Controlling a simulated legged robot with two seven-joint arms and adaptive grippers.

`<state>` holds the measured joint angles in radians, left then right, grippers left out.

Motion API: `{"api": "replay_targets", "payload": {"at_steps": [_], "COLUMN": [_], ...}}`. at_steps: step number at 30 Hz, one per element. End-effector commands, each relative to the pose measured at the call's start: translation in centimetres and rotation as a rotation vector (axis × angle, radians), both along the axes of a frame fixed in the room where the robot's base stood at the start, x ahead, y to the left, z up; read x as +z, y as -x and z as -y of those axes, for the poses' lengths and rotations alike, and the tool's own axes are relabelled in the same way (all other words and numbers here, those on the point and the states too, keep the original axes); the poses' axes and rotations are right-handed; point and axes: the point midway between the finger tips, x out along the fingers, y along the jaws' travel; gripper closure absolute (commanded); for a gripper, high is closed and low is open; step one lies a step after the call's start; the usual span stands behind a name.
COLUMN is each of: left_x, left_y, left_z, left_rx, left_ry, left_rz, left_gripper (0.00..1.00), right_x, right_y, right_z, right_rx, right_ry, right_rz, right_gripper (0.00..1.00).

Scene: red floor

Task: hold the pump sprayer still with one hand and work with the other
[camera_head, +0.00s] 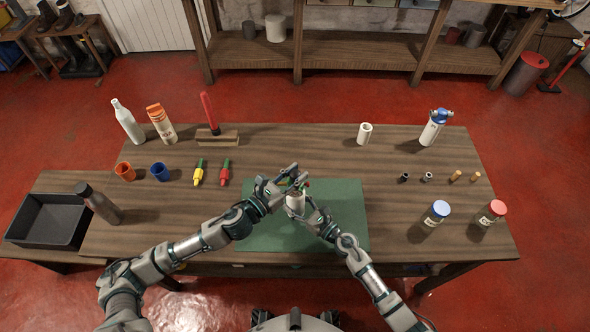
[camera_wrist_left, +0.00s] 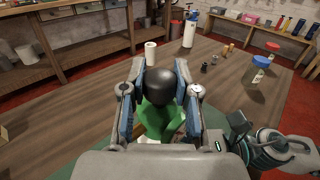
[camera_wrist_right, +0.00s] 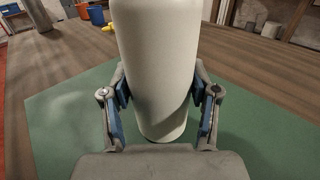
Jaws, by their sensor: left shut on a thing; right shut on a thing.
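The pump sprayer (camera_head: 294,204) stands on the green mat (camera_head: 342,232), with a white body and a green head. My right gripper (camera_head: 308,212) is shut on the white body, which fills the middle of the right wrist view (camera_wrist_right: 155,65) and looks upright. My left gripper (camera_head: 280,181) is at the top of the sprayer. In the left wrist view its fingers are shut around the black knob (camera_wrist_left: 160,84), just above the green head (camera_wrist_left: 158,118). The left hand partly hides the sprayer's top in the head view.
A white bottle with a blue top (camera_head: 435,127) and a white cup (camera_head: 365,133) stand at the back right. Two lidded jars (camera_head: 436,213) stand at the right. Bottles, cups and yellow and red tools (camera_head: 198,173) are at the left. A dark tray (camera_head: 48,222) sits far left.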

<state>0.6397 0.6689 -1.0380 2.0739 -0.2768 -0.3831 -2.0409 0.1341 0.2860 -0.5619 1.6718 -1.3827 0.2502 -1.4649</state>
Motion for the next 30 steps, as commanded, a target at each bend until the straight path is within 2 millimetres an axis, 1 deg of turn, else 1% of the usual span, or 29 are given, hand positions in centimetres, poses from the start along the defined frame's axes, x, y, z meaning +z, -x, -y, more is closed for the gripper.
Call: {"api": "replay_targets", "payload": {"at_steps": [1,3,4,7,16,19,23,30], "left_x": [-0.8,-0.9,-0.9,-0.8,-0.5,-0.5,-0.6,-0.8], "left_y": [-0.1,-0.1,-0.1,-0.1,0.0,0.4,2.0,5.9], "left_z": [-0.2,-0.2,-0.2,-0.2,-0.2,-0.6,-2.1,-6.1], "left_rx": [0.008,0.008,0.009,0.007,0.004,0.005,0.004,0.006], "left_ry": [-0.01,-0.011,-0.011,-0.01,-0.006,-0.006,-0.008,-0.008], "left_rz": [-0.013,-0.013,-0.014,-0.014,-0.009,-0.01,-0.011,-0.014], "left_gripper": [1.0,1.0,0.68,0.43,0.42,0.42,0.42,0.42], "right_x": [0.0,0.0,0.0,0.0,0.1,0.1,0.1,0.1], "right_y": [0.1,0.1,0.1,0.1,0.0,0.0,0.0,0.0], "right_z": [-0.1,-0.1,-0.1,-0.1,0.0,0.0,0.0,0.0], "right_rx": [0.003,0.003,0.003,0.003,0.001,0.001,0.0,0.0], "right_ry": [-0.002,-0.003,-0.003,-0.003,-0.002,-0.001,-0.001,-0.001], "right_rz": [0.001,0.0,0.0,0.0,0.001,0.001,0.001,0.001], "right_gripper": [0.93,0.93,0.93,0.93,0.93,0.93,0.93,0.93]}}
